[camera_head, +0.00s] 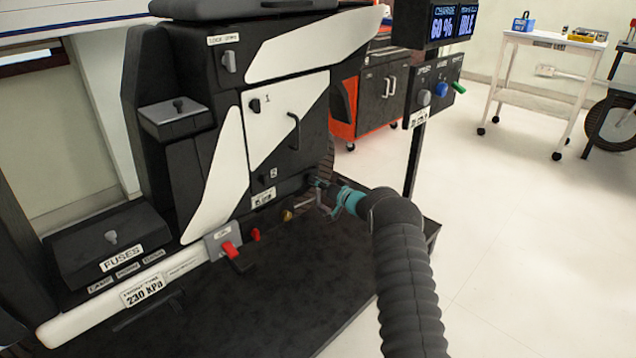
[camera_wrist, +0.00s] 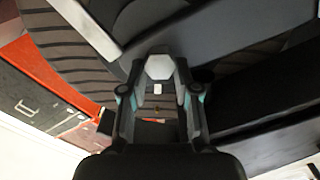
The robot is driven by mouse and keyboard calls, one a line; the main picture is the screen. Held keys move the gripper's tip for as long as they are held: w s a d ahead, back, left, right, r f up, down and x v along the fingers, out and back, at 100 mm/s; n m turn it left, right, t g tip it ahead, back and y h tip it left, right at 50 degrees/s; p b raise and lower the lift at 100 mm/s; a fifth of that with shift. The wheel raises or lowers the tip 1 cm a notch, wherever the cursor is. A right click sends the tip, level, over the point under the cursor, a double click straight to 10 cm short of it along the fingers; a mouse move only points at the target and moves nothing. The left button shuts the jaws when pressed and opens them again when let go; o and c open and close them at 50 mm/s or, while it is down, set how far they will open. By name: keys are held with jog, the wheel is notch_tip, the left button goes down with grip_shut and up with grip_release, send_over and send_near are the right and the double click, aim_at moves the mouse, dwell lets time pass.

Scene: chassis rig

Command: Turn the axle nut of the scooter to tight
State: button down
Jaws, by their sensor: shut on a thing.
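The axle nut (camera_wrist: 159,67) is a pale grey hexagon at the upper middle of the wrist view, in front of the striped tyre. My gripper (camera_wrist: 158,76) has a fingertip at each side of it and is shut on it. In the head view my gripper (camera_head: 326,198) is at the lower right of the black and white scooter (camera_head: 225,130), beside its rear wheel (camera_head: 326,165). The nut is too small and covered to make out there. Any tight mark is not readable.
A black platform (camera_head: 300,290) lies under the scooter. A post with a button panel (camera_head: 433,93) stands close at right. A red cabinet (camera_head: 345,100) is behind.

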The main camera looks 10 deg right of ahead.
jog(key=shift+d, duration=0.15)
jog(key=c, duration=0.8)
grip_release()
jog(key=shift+d, duration=0.1)
jog(key=shift+c, duration=0.2)
jog(key=shift+a, duration=0.2)
jog(key=v, duration=1.2)
